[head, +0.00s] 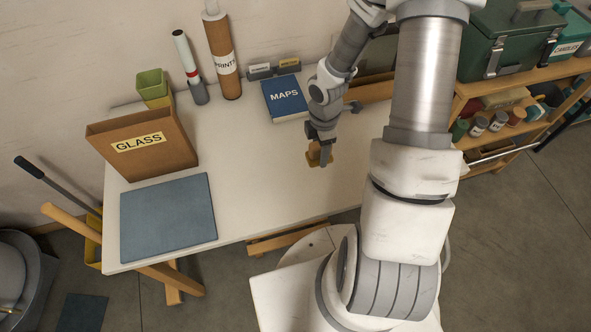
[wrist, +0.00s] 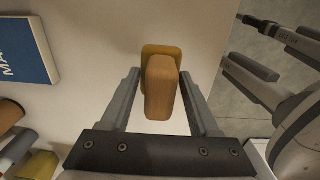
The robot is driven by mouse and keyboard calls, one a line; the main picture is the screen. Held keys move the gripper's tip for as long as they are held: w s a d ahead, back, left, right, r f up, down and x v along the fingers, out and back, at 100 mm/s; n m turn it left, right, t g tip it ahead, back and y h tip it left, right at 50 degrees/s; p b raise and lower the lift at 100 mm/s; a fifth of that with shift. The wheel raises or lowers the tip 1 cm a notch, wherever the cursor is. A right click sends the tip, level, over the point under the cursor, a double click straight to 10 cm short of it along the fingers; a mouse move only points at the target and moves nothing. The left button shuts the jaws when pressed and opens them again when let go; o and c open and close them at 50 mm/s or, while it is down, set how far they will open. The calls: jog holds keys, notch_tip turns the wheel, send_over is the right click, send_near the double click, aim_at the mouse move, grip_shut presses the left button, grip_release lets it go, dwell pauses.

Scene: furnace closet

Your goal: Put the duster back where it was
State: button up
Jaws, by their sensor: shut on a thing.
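The duster (head: 317,155) is a wooden block with a mustard-yellow pad. It is over the white table (head: 262,195), right of its middle and in front of the blue MAPS book (head: 285,98). My gripper (head: 322,147) points down and is shut on it. In the wrist view the duster (wrist: 161,88) sits between the two fingers of my gripper (wrist: 160,75), its yellow pad showing at the far end. I cannot tell whether the duster touches the tabletop.
A brown GLASS box (head: 145,145) and a blue mat (head: 168,222) take up the table's left side. A green cup (head: 153,88), a white tube (head: 187,62) and a PRINTS tube (head: 222,60) stand at the back. A loaded wooden shelf (head: 535,80) is at right. The table's middle is clear.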

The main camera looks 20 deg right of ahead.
send_over(296, 177)
notch_tip(296, 177, down, 4)
jog(key=shift+r+b, duration=0.1)
jog(key=shift+b, duration=0.35)
jog(key=shift+f, duration=2)
jog(key=shift+b, duration=0.3)
jog(key=shift+f, duration=0.25)
jog(key=o, duration=1.2)
jog(key=shift+r, duration=0.1)
jog(key=shift+r, duration=0.1)
